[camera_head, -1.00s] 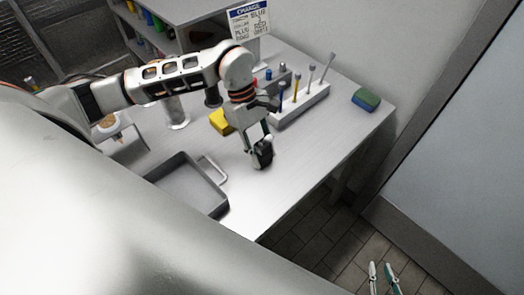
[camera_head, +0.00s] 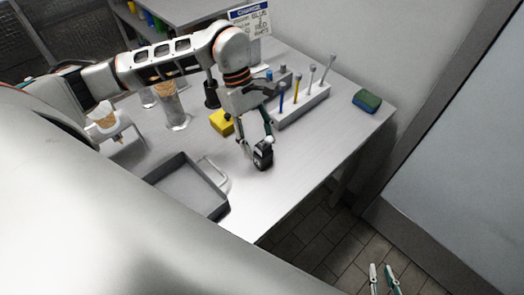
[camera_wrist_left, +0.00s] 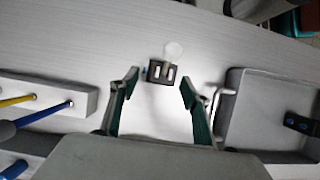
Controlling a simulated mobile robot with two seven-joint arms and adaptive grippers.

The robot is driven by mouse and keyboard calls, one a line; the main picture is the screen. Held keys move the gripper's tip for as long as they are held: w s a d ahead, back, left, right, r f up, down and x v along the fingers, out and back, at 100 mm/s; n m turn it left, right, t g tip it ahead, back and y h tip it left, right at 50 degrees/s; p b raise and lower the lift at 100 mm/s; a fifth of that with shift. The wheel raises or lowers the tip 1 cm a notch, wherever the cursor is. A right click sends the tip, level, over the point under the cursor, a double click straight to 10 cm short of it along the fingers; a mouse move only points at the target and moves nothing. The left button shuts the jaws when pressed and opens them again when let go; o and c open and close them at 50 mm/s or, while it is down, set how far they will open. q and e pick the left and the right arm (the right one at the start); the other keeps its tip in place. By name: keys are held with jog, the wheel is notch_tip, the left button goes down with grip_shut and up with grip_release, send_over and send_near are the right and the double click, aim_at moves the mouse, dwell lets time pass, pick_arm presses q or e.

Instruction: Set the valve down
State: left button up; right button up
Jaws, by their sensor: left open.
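The valve (camera_head: 263,155), a small black block with a pale round knob, is on the bare table top in front of my left gripper (camera_head: 256,143). In the left wrist view the valve (camera_wrist_left: 163,72) lies between and just beyond the tips of the left gripper (camera_wrist_left: 160,79). The two fingers are spread, with a visible gap on each side of the valve. My right gripper (camera_head: 382,272) shows at the lower right of the head view, over the floor, with its two fingers apart and nothing between them.
A grey tray (camera_head: 187,207) with a handle stands left of the valve. A pale rack (camera_head: 304,104) with coloured rods and a yellow block (camera_head: 221,121) stand behind. A blue-green sponge (camera_head: 367,101) lies at the right. Table right of the valve is clear.

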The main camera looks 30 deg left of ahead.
pick_arm(q)
jog(key=v, duration=0.8)
dwell(0.4)
